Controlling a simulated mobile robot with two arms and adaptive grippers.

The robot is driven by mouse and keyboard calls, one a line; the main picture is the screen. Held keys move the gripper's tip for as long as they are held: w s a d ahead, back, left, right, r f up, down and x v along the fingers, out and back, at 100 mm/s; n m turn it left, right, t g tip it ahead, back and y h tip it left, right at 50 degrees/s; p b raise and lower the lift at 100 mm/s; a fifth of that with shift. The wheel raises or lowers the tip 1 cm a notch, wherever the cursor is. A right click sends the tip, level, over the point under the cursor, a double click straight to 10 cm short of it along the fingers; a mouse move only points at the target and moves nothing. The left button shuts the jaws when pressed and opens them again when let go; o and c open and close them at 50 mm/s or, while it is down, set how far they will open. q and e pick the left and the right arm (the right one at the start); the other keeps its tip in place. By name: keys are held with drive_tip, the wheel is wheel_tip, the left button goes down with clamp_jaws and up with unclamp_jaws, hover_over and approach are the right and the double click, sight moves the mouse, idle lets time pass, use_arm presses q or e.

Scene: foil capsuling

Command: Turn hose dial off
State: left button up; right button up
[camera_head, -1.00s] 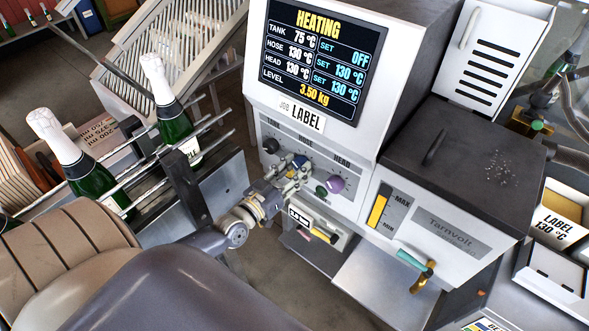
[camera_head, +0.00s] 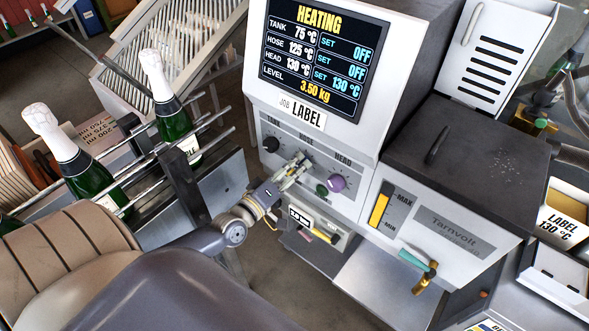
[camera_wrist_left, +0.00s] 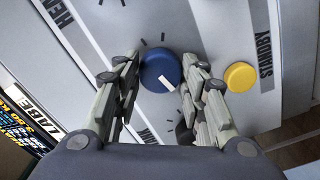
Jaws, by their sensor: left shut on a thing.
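The machine's display (camera_head: 317,55) shows HEATING, with tank 75 °C set OFF, hose 125 °C set OFF and head 130 °C set 130 °C. The hose dial is blue with a white pointer mark and shows in the left wrist view (camera_wrist_left: 158,68); in the head view my gripper covers it. My left gripper (camera_head: 299,163) is at the panel, its fingers on either side of this dial and shut on it. My right gripper is out of view.
A green button (camera_head: 321,190) sits close to the gripper, by the head dial. A yellow standby button (camera_wrist_left: 240,76) is beside the fingers. Bottles (camera_head: 86,172) in a metal rail rack stand at the left. A tap with a teal handle (camera_head: 413,261) juts out below right.

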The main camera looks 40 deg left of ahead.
use_arm(q)
drive_tip(key=shift+n, duration=1.2)
drive_tip(key=shift+n+b, duration=0.3)
drive_tip(key=o, duration=1.1)
drive_tip(key=shift+s, duration=0.1)
drive_tip(key=s, duration=0.8)
drive_tip(key=s+a, duration=0.1)
drive_tip(key=s, duration=0.2)
drive_tip(key=shift+s, duration=0.4)
